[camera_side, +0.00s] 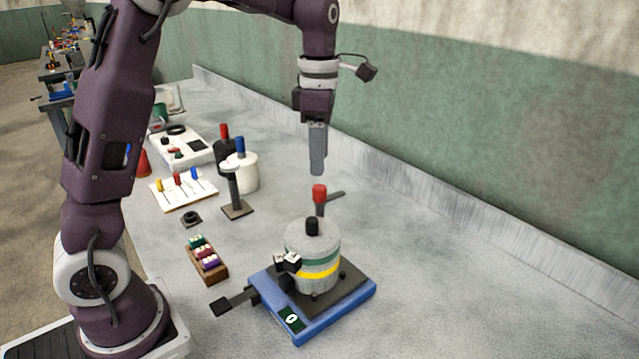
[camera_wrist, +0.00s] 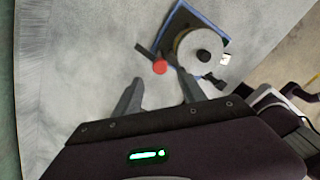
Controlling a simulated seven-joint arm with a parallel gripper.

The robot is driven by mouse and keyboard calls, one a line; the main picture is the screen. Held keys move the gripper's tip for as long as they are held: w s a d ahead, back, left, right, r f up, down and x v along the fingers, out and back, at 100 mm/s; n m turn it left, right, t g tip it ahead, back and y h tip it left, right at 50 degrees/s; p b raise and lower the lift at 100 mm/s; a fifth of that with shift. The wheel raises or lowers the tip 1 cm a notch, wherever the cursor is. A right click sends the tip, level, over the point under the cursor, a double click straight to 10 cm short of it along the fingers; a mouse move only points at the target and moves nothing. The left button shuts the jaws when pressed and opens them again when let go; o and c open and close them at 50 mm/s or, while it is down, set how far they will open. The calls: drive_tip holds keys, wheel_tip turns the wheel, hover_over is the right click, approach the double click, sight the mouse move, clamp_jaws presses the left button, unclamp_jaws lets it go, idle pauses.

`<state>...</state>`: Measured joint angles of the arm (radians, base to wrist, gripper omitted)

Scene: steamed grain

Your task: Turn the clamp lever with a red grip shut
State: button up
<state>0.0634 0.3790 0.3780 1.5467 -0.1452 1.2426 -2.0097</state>
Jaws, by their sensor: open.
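A red grip (camera_side: 319,194) stands upright on a dark lever part behind a round grey pot (camera_side: 312,262). In the wrist view, the red grip (camera_wrist: 160,67) lies beside the pot (camera_wrist: 201,50), with a dark bar (camera_wrist: 145,53) next to it. The pot has teal and yellow bands and a black knob, and sits on a blue base (camera_side: 365,291). My gripper (camera_side: 317,174) points down above the red grip, apart from it. In the wrist view, my gripper (camera_wrist: 160,78) is open and empty, with the red grip between and beyond its fingertips. The lever's pivot is hidden.
A dark handle (camera_side: 233,302) sticks out left of the blue base. A small rack (camera_side: 207,260), a blue-topped post (camera_side: 239,180), a white pot (camera_side: 249,170) and a red-topped dark item (camera_side: 224,144) stand to the left. Bench right of the base is clear up to the wall.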

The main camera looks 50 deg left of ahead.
sight(319, 187)
wheel_tip(319, 187, down, 7)
drive_tip(key=shift+r, duration=0.1)
clamp_jaws()
